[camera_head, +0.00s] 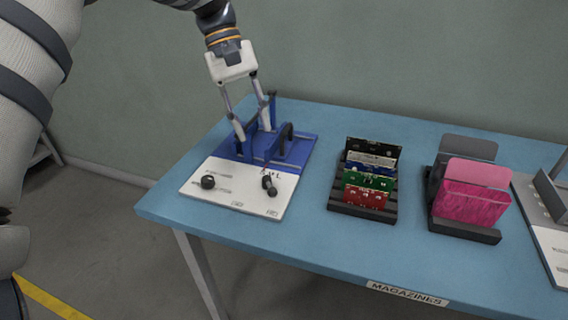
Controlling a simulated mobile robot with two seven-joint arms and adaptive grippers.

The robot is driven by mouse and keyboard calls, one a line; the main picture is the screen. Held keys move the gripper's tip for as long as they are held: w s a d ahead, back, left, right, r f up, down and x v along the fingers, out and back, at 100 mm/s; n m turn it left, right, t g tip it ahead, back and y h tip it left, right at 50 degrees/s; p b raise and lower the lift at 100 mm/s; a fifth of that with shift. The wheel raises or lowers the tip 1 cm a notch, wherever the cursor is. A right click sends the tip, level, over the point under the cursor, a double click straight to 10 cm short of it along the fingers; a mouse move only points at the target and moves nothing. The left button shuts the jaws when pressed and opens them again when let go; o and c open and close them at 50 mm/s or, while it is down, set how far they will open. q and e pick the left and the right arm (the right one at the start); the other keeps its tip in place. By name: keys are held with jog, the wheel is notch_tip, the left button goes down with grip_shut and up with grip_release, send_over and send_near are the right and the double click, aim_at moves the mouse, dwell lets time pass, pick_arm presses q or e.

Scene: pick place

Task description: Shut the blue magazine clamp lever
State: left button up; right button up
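The blue magazine clamp (293,151) stands on the back part of a white base plate (232,195) at the left of the table. It has upright blue walls and a dark curved piece at its right. A thin blue upright post (273,108), perhaps the lever, rises at the back, close beside the gripper's right finger. My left gripper (254,133) points down over the clamp from above. Its two fingers are spread apart, with a blue wall partly showing between and behind them. I cannot tell whether a finger touches the clamp. My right gripper is out of view.
Two black knobs (208,182) sit on the white plate's front. A black rack (362,208) holds several circuit boards. Further right, a black holder (465,230) has pink and grey panels. A grey and white fixture (555,235) is cut off at the right edge. Blue table surface (310,225) is clear between them.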

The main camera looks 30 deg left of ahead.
aim_at(270, 187)
pick_arm(q)
jog(key=x, duration=0.7)
jog(key=s+x, duration=0.1)
jog(key=x, duration=0.3)
jog(key=shift+s+d+f, duration=0.1)
jog(key=shift+d+f, duration=0.1)
jog(key=shift+f, duration=0.05)
grip_shut()
